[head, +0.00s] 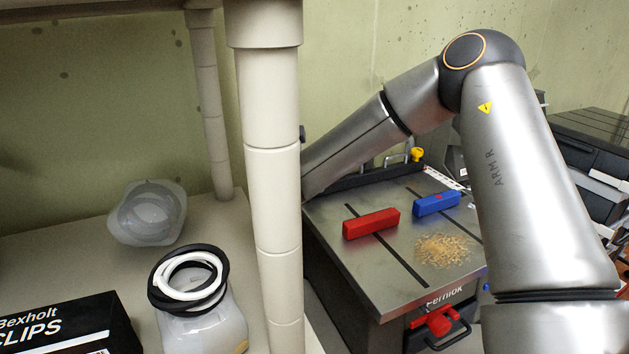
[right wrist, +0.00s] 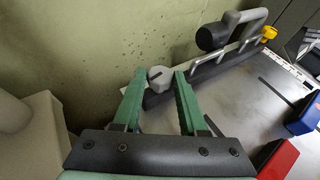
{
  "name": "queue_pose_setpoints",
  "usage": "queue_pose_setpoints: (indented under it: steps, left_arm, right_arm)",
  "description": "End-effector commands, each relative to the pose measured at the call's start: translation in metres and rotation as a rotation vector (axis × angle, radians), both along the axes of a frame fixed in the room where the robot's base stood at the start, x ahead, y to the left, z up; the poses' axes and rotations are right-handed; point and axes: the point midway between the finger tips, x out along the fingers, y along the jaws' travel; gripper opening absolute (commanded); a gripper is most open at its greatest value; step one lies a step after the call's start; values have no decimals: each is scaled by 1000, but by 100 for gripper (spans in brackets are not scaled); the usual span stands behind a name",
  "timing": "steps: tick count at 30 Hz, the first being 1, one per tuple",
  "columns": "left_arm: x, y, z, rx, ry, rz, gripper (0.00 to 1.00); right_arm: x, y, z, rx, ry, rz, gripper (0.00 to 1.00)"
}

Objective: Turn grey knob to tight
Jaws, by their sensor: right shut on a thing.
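The grey knob (right wrist: 160,78) shows in the right wrist view, at the left end of the dark fence on the metal-topped machine (head: 388,283). My right gripper (right wrist: 157,84) has its two green fingers around it, one on each side, shut on it. A short dark line shows on the knob's face; I cannot read any tight marking. In the head view my right arm reaches left across the machine's back, and its gripper and the knob are hidden behind the beige post (head: 270,150). My left gripper is not in view.
A red block (head: 371,223), a blue block (head: 436,203) and sawdust (head: 445,250) lie on the machine top. A yellow knob (head: 417,154) is at the fence's far end. A beige shelf on the left holds a clear container (head: 205,325), rings and a black clips box (head: 65,328).

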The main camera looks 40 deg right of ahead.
Motion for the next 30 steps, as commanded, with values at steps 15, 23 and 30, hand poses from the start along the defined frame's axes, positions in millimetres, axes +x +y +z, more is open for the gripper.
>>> queue_pose_setpoints:
  steps: [15,23,30]
  left_arm:
    - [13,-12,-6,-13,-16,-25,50]
    - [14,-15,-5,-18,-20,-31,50]
    - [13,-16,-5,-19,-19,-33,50]
  right_arm:
    - [6,2,-1,2,-3,-325,0]
    - [7,2,1,-1,-4,-375,0]
    - [7,2,2,-1,-6,-379,0]
